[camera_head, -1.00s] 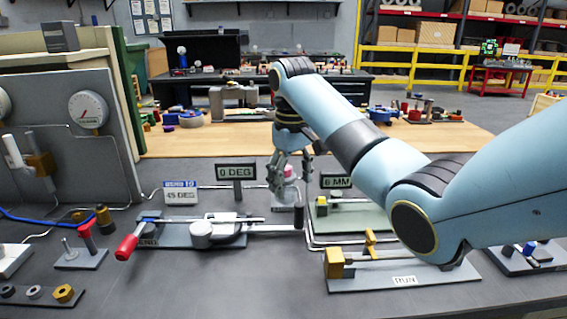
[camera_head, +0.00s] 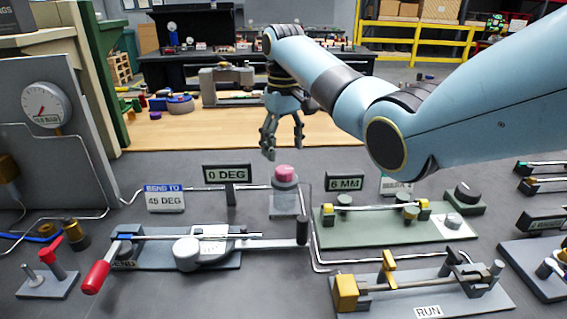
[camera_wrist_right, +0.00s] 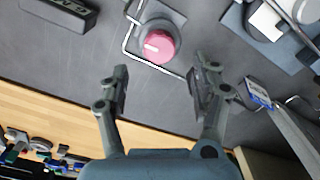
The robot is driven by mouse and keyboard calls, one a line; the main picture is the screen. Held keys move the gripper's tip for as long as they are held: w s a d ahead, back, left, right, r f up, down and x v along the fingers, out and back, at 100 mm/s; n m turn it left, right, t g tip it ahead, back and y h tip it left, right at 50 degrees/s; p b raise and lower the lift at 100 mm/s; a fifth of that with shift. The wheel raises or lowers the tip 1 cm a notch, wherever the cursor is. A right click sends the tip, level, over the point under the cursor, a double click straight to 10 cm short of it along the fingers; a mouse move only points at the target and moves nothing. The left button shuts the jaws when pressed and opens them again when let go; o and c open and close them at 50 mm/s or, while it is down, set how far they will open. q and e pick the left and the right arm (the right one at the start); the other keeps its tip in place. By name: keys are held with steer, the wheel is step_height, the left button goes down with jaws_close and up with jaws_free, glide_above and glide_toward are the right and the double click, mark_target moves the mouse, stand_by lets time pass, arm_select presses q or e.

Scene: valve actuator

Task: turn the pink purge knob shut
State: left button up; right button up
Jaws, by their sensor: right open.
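The pink purge knob (camera_head: 284,172) sits on top of a small grey post on a grey base (camera_head: 285,202), right of the "0 DEG" sign. My right gripper (camera_head: 283,152) hangs pointing down above and slightly behind the knob, fingers apart and empty. In the right wrist view the knob (camera_wrist_right: 157,46) shows from above with a white mark on its top. It lies beyond the open fingertips (camera_wrist_right: 160,75), near the middle between them, and nothing touches it. My left gripper is not in view.
The "0 DEG" sign (camera_head: 228,174) and "6 MM" sign (camera_head: 345,182) stand either side of the knob. A bender with a red-handled lever (camera_head: 96,277) lies in front left. A green fixture plate (camera_head: 395,233) lies to the right. Thin tubing runs beside the knob's base.

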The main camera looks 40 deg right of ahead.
mark_target(284, 168)
step_height(284, 168, down, 5)
steer(key=shift+w+r, duration=0.1)
steer(key=shift+f, duration=0.65)
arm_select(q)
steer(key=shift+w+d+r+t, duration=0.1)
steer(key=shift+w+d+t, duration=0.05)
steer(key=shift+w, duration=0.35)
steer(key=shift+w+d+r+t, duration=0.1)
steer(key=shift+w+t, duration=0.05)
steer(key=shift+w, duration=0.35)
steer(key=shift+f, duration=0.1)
arm_select(e)
steer(key=c, duration=1.2)
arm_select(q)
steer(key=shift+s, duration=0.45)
arm_select(e)
steer(key=shift+o, duration=0.2)
